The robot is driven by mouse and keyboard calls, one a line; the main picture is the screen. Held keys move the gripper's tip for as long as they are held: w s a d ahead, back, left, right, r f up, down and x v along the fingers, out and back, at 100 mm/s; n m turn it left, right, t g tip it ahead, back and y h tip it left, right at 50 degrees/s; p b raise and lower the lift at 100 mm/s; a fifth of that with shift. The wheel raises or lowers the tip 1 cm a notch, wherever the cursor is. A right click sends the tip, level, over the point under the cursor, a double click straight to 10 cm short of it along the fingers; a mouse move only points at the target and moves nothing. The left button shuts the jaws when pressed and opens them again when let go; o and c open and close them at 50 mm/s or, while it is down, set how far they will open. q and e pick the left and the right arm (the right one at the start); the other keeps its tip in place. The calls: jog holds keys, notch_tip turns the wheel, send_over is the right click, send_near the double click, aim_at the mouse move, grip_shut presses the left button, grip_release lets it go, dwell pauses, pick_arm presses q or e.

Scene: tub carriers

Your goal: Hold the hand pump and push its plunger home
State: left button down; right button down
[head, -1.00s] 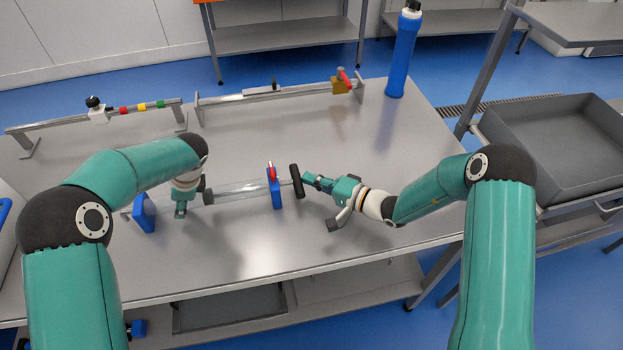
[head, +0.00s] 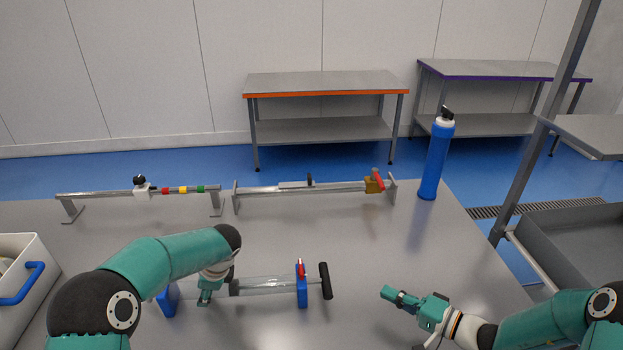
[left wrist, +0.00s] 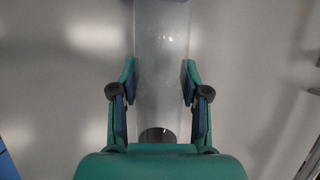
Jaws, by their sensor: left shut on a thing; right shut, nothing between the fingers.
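The hand pump has a clear barrel (head: 268,285) lying level between two blue end brackets, the right one (head: 302,290) with a red part on top. Its black plunger handle (head: 325,281) stands a short gap right of that bracket. A dark piston (head: 234,287) shows inside the barrel near my left gripper. My left gripper (head: 205,299) is shut around the barrel near its left end; the left wrist view shows a finger on each side of the barrel (left wrist: 161,60). My right gripper (head: 387,292) is shut and empty, apart from the handle and to its right.
Behind the pump stand a rail with coloured bands (head: 180,190) and a rail with a red-handled brass valve (head: 374,184). A blue bottle (head: 434,160) stands at the back right. A white tub (head: 25,285) is at left, a grey tray (head: 570,235) at right. The tabletop between handle and right gripper is clear.

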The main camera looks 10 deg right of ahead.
pick_arm(q)
jog(key=shift+c, duration=2.4)
grip_release()
jog(key=v, duration=1.2)
jog(key=shift+f, duration=0.1)
